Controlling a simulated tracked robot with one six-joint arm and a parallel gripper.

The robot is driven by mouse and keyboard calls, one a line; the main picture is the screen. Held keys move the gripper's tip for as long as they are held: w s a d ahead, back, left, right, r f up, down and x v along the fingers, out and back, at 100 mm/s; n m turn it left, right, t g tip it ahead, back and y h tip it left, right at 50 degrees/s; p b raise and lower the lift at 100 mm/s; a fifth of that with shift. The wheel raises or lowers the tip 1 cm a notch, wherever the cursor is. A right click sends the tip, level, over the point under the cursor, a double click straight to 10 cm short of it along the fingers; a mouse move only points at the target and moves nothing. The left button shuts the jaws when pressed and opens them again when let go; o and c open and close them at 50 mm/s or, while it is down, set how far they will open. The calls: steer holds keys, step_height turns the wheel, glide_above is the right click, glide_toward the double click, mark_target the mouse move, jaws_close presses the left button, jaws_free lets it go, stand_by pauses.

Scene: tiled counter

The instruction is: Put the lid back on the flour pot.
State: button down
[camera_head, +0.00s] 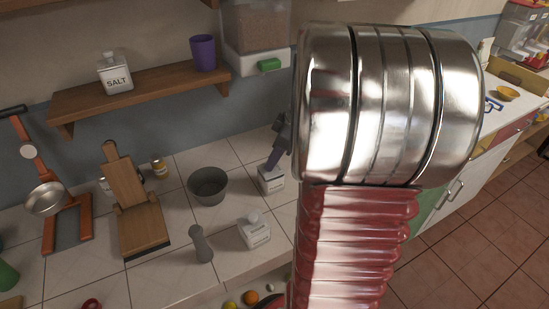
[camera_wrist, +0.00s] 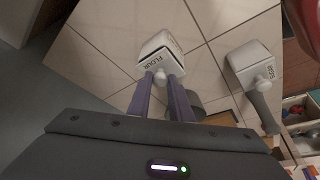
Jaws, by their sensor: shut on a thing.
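The white flour pot (camera_head: 271,184) stands on the tiled counter, and its FLOUR label shows in the wrist view (camera_wrist: 158,60). My gripper (camera_head: 275,158) is directly above the pot, pointing down. In the wrist view its two purple fingers (camera_wrist: 160,82) are closed around the small white knob of the lid (camera_wrist: 160,74). The lid is at the pot's mouth, and a dark line shows near the edge of the white top. My arm hides the counter to the right.
A second white lidded pot (camera_head: 254,232) stands in front, with a grey mill (camera_head: 201,243) beside it. A grey bowl (camera_head: 208,184) is just left of the flour pot. A wooden block (camera_head: 142,230) stands farther left. A shelf (camera_head: 135,95) with a salt jar (camera_head: 115,74) hangs above.

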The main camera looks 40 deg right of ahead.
steer(key=c, duration=1)
jaws_free()
steer(key=shift+c, duration=0.2)
steer(key=shift+r, duration=0.1)
steer(key=shift+r, duration=3.45)
steer(key=shift+c, duration=0.6)
jaws_close()
steer(key=shift+f, duration=3)
